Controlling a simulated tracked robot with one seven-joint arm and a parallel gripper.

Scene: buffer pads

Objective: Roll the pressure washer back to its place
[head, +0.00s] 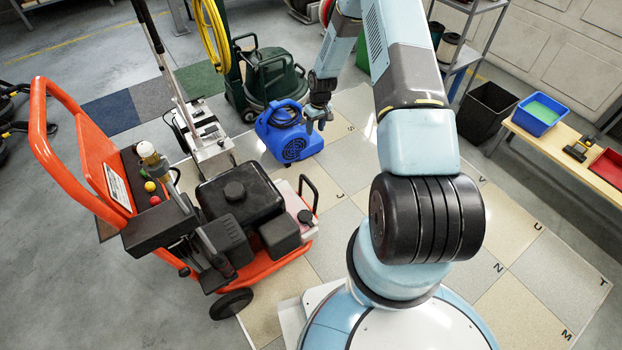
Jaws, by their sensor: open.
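The pressure washer appears to be the orange wheeled cart (98,170) with a tall loop handle and a black engine (240,195), at the left in the head view. It stands upright, partly over the lettered tiles, with a black wheel (231,304) at its near side. My gripper (319,126) is open, well beyond the cart and to its right. It is at the right side of a blue floor blower (290,133) and overlaps it in the picture; I cannot tell whether they touch. Its finger detail is small.
Lettered tiles (540,265) lie bare at the right. A grey upright machine (207,145) and a green machine (270,75) stand behind the cart. A black bin (486,112) and a bench (560,150) with a blue tray (540,113) are at right.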

